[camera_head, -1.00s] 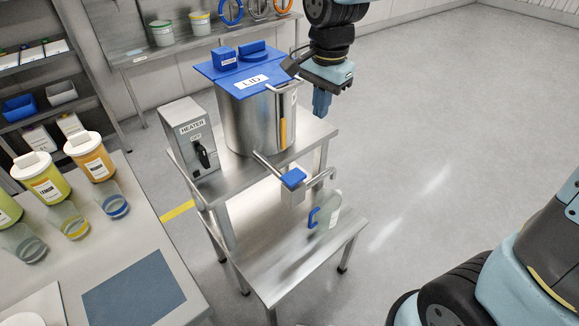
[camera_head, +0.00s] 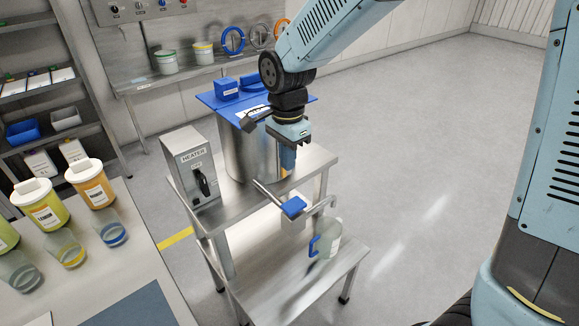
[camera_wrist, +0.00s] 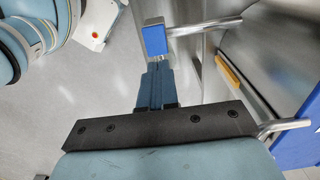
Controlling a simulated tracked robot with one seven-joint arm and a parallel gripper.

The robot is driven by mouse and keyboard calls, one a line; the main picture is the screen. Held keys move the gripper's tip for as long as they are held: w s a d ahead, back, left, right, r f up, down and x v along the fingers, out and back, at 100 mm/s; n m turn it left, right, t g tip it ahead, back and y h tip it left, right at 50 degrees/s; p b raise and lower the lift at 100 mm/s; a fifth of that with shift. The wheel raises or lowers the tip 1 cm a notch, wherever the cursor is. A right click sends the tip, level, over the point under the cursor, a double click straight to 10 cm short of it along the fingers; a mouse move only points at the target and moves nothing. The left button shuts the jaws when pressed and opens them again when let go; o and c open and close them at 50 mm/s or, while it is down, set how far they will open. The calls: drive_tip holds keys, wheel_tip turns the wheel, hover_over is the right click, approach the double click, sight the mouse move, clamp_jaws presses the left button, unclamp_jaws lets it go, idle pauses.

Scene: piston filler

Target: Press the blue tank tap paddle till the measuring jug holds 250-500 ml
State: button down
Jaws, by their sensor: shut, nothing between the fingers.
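The steel tank (camera_head: 245,155) with its blue lid (camera_head: 225,100) stands on the upper shelf of a steel stand. Its tap has a blue paddle (camera_head: 293,207) at the end of a pipe above the lower shelf. The clear measuring jug (camera_head: 328,240) with a blue handle stands on the lower shelf under the spout. I cannot read its level. My gripper (camera_head: 288,166) points down, shut and empty, in front of the tank and above the paddle, apart from it. In the wrist view the blue paddle (camera_wrist: 155,40) shows just beyond my shut fingertips (camera_wrist: 155,72).
A heater box (camera_head: 190,165) stands left of the tank. A bench with yellow and orange tubs (camera_head: 92,185) and glass beakers is at the left. The floor on the right is clear.

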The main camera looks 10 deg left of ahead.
sight(289, 205)
wheel_tip(289, 205, down, 12)
drive_tip(key=shift+f, duration=0.1)
idle(0.4)
drive_tip(key=shift+f, duration=0.9)
drive_tip(key=shift+s, duration=0.1)
drive_tip(key=shift+s+d+f, duration=0.1)
drive_tip(key=shift+d+f, duration=0.05)
drive_tip(key=shift+d, duration=0.05)
idle(5.8)
